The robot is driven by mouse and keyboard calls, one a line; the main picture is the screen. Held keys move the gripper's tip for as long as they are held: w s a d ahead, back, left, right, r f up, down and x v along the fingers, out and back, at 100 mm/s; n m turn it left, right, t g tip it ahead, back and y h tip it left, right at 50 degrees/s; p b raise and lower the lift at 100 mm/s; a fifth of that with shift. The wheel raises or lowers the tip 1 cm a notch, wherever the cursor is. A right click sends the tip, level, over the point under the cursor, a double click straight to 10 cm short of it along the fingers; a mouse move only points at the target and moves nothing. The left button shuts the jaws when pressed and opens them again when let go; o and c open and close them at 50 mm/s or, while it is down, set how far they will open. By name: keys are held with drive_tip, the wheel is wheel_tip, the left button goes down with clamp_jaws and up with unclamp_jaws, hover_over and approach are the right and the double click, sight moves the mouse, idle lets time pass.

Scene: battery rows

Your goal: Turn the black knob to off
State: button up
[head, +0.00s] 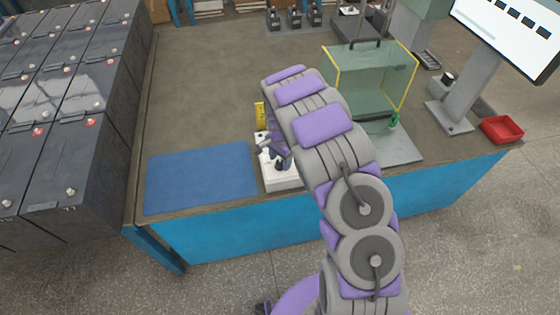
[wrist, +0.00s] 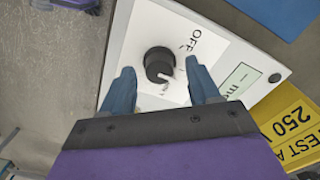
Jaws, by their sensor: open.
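The black knob (wrist: 159,63) sits on a white panel (wrist: 225,50) in the wrist view. A pale pointer mark on the knob points down and right in that picture. The word OFF is printed on the panel above and right of the knob, and a small display (wrist: 238,78) lies further right. My gripper (wrist: 160,80) is open, with one blue finger on each side of the knob and gaps between them and it. In the head view my gripper (head: 275,152) is over the white box (head: 284,182), and the knob is mostly hidden.
A blue mat (head: 200,175) lies left of the box on the workbench (head: 200,90). A yellow sign (wrist: 290,125) stands close to the box. A clear guard with yellow edges (head: 370,80) and a red tray (head: 501,130) are to the right. Dark battery blocks (head: 60,100) stand at left.

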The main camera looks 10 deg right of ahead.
drive_tip(key=shift+f, duration=0.35)
drive_tip(key=shift+c, duration=0.2)
drive_tip(key=c, duration=1)
drive_tip(key=shift+r, duration=0.1)
